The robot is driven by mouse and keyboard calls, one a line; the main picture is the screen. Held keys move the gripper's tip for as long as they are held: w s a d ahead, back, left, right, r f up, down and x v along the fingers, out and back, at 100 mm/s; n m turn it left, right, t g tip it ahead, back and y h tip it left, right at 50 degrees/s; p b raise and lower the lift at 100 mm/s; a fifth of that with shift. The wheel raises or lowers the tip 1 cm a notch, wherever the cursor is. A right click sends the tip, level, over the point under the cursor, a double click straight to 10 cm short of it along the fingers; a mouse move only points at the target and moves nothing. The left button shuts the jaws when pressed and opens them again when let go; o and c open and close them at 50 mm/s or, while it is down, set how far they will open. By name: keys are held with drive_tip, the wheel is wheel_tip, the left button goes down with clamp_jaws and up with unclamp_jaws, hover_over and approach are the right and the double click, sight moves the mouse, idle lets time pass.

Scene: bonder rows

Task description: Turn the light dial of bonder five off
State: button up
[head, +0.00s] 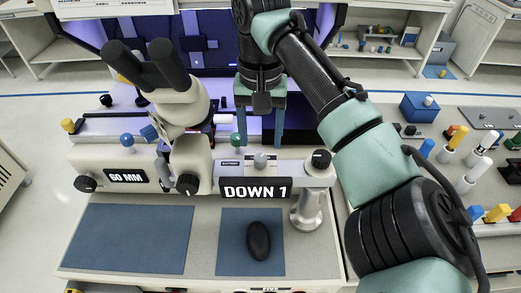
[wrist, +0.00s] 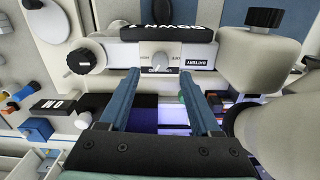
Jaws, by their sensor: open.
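Bonder five is the pale machine (head: 140,158) with a microscope, and a "FIVE" label shows at the bench's front edge. A small grey dial (head: 261,160) with a pointer sits on its front panel, above the "DOWN 1" sign. The dial also shows in the wrist view (wrist: 159,61), with small lettering I cannot fully read; I cannot confirm it is the light dial. My gripper (head: 260,138) is open and empty, pointing down behind the dial. In the wrist view its two blue fingers (wrist: 160,74) are apart, with the dial just beyond and between their tips.
The microscope (head: 178,100) stands close left of my gripper. A teal-topped lever (head: 239,139) is near the left finger. A black mouse (head: 259,240) lies on a blue mat (head: 228,262).

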sight(261, 157)
drive_tip(key=shift+f+p, duration=0.35)
drive_tip(key=shift+f, duration=2.45)
clamp_jaws()
